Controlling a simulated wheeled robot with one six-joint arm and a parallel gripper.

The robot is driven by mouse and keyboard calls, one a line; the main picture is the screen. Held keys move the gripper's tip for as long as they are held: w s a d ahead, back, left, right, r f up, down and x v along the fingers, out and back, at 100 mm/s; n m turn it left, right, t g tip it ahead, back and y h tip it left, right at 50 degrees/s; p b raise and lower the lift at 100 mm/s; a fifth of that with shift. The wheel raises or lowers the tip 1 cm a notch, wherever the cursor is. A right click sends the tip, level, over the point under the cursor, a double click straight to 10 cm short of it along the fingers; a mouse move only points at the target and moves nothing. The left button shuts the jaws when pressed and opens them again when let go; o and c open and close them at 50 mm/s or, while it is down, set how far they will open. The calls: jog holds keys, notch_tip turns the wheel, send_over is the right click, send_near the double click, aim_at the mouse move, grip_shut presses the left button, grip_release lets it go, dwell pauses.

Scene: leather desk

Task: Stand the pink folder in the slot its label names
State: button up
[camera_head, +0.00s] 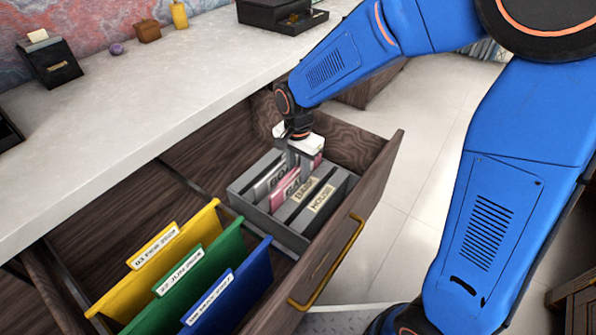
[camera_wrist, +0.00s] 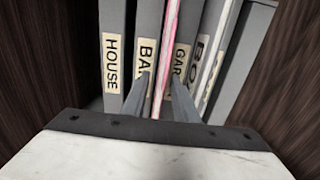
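The pink folder (camera_head: 283,197) stands upright in the grey file rack (camera_head: 290,236) inside the open drawer. In the wrist view the pink folder (camera_wrist: 171,25) is a thin edge-on strip between the divider labelled BA… (camera_wrist: 146,52) and the one labelled GAR… (camera_wrist: 182,58). Label ends are hidden by my fingers. The folder's own label is not clearly readable.
A HOUSE divider (camera_wrist: 112,50) is beside BA…; a pale folder (camera_head: 264,187) stands on the other side. Yellow (camera_head: 150,275), green (camera_head: 200,283) and blue (camera_head: 240,290) hanging files fill the drawer's near part. The drawer front (camera_head: 365,190) borders the rack.

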notch_tip(320, 180, up, 11)
jog(key=shift+f, duration=0.1)
jog(key=shift+r, duration=0.75)
jog(key=s+d+r+n, duration=0.1)
jog(key=s+d+r, duration=0.1)
jog(key=d, duration=0.3)
jog(key=s+d+r+n+t, duration=0.1)
jog(key=s+d+r, duration=0.1)
jog(key=d, duration=0.4)
jog(key=s+d+r+n+t, duration=0.1)
jog(key=s+d, duration=0.3)
jog(key=d, duration=0.2)
jog(key=shift+s+r+n+y, duration=0.3)
jog(key=shift+r+n, duration=0.1)
jog(key=s+d+f+n+t, duration=0.1)
jog(key=s+d+n+t, duration=0.1)
jog(key=s+d, duration=0.8)
jog(key=shift+s+f+n+t, duration=0.4)
jog(key=shift+s+n, duration=0.5)
jog(key=shift+s, duration=0.2)
